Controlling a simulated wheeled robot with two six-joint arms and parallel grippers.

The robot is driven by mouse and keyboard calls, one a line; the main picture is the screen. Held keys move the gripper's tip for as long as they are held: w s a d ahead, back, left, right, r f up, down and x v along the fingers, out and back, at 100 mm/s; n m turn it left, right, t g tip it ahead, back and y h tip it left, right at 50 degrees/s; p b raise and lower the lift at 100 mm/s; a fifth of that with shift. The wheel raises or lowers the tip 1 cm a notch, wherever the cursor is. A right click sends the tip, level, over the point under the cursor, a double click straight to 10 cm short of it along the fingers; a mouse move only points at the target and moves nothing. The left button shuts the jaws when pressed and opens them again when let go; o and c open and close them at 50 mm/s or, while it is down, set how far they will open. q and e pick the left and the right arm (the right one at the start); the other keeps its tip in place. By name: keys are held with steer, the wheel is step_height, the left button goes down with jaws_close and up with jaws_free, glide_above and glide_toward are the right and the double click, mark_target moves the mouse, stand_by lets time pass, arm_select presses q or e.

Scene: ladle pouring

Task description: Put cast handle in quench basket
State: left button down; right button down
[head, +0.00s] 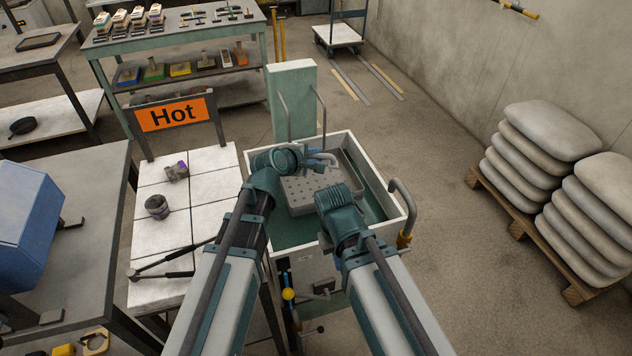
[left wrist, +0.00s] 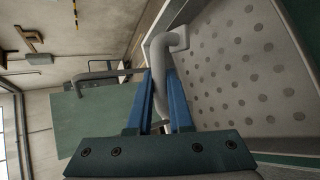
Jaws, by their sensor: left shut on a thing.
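The cast handle (left wrist: 177,75) is a grey bent bar with a square end plate. It is between the blue fingers of my left gripper (left wrist: 160,105) in the left wrist view. In the head view my left gripper (head: 318,160) is over the far left part of the quench basket (head: 303,190), a grey tray with a perforated floor. The basket (left wrist: 240,75) also shows behind the cast handle in the left wrist view. I cannot tell whether the handle touches the basket. My right arm reaches over the basket's near side, and its fingers are hidden behind its wrist.
The basket sits inside a pale-rimmed tank (head: 409,193) with a tall green back panel (head: 292,80). Grey bent rods rise near the panel. Left are a tiled table (head: 157,240) with tongs (head: 165,274) and a "Hot" sign (head: 175,114). Floor to the right is clear before stacked sacks (head: 545,135).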

mark_target(315, 184)
arm_select(q)
steer(key=shift+f+b, duration=3.3)
steer(key=shift+f, duration=0.55)
steer(key=shift+r, duration=0.15)
steer(key=c, duration=1.1)
jaws_free()
